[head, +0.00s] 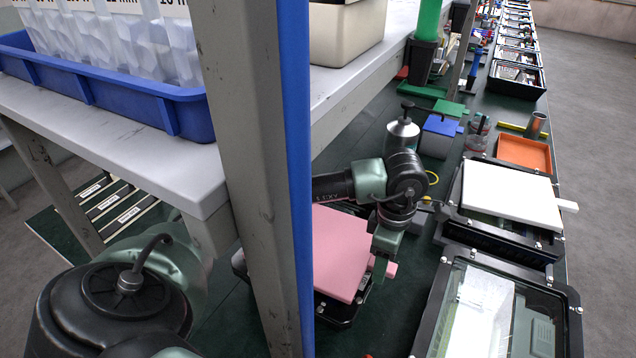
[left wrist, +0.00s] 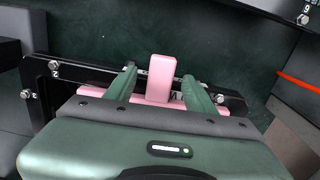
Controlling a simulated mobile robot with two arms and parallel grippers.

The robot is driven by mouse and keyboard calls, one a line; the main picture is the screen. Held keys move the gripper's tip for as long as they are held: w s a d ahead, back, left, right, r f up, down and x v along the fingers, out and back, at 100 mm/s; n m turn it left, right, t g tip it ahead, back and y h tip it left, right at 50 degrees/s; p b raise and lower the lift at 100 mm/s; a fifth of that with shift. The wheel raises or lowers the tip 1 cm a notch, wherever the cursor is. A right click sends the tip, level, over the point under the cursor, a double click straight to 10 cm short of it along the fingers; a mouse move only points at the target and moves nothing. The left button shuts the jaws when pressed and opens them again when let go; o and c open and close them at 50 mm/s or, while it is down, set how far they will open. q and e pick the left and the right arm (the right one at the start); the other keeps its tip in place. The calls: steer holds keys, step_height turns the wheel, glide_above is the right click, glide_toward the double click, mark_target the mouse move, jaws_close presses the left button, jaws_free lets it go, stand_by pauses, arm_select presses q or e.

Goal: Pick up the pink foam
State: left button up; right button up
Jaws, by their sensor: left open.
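The pink foam (head: 338,250) is a flat slab lying on a black floodlight housing (head: 335,310) on the dark green bench, partly hidden behind the shelf post. A small tab sticks out on its right side. My left gripper (head: 384,268) is at that tab, pointing down. In the left wrist view, the pink foam tab (left wrist: 161,78) stands between the two green fingers of my open left gripper (left wrist: 160,88), with a gap on each side. Most of the slab is hidden under the gripper body there. My right gripper is out of view.
A grey post with a blue edge (head: 262,160) stands close left of my left gripper. To the right are a housing with a white slab (head: 509,196) and a glass-fronted housing (head: 480,315). A silver bottle (head: 402,135) and an orange tray (head: 524,153) stand behind.

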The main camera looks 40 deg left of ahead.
arm_select(q)
jaws_close()
steer(key=shift+r, duration=0.15)
